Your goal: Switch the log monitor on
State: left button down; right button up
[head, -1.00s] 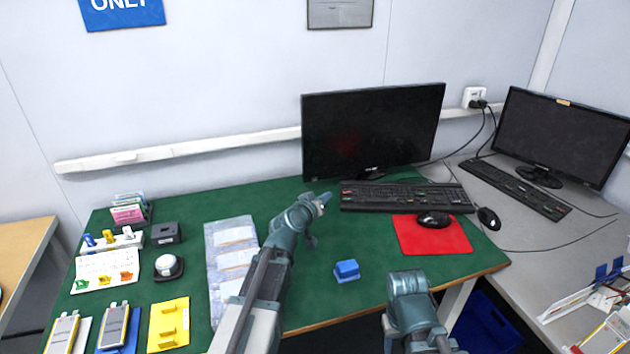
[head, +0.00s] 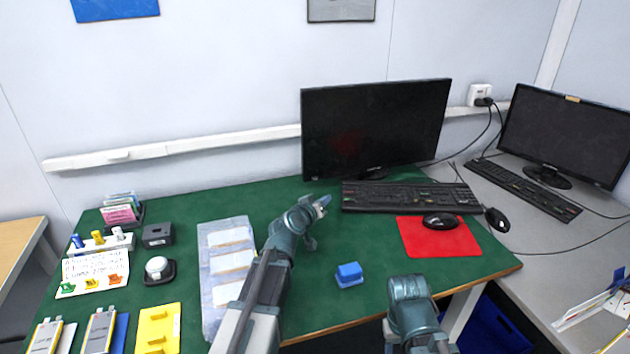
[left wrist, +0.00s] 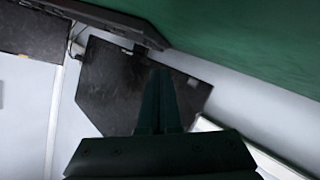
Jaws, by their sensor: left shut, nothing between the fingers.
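A black monitor (head: 376,125) with a dark screen stands at the back of the green table. A second dark monitor (head: 566,140) stands on the grey bench at the right. Which one is the log monitor cannot be told. My left gripper (head: 322,204) is shut and empty, in front of the left end of the first monitor's keyboard. In the left wrist view the shut fingers (left wrist: 160,95) point toward a dark monitor (left wrist: 115,80), apparently with a gap. No lit power lamp or button can be made out. My right arm shows low in the head view; its gripper is out of sight.
Cables run at right.

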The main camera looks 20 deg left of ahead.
pick_arm(q)
jog(key=shift+w+a, duration=0.75)
jog(key=shift+w, duration=0.35)
jog(key=shift+w+a, duration=0.75)
jog(key=shift+w, duration=0.4)
jog(key=shift+w+a, duration=0.75)
jog(key=shift+w, duration=0.35)
jog(key=shift+w+a, duration=0.1)
jog(key=shift+w+a, duration=0.15)
jog(key=shift+w, duration=0.05)
jog(key=shift+w+a, duration=0.2)
jog(key=shift+w, duration=0.15)
jog(key=shift+s, duration=0.1)
dwell(0.4)
jog(key=shift+s+d, duration=0.45)
jog(key=shift+s, duration=0.15)
jog(key=shift+s, duration=0.1)
jog(key=shift+s+d, duration=0.7)
jog(key=shift+s, duration=0.3)
jog(key=shift+s+d, duration=0.7)
jog(key=shift+s, duration=0.3)
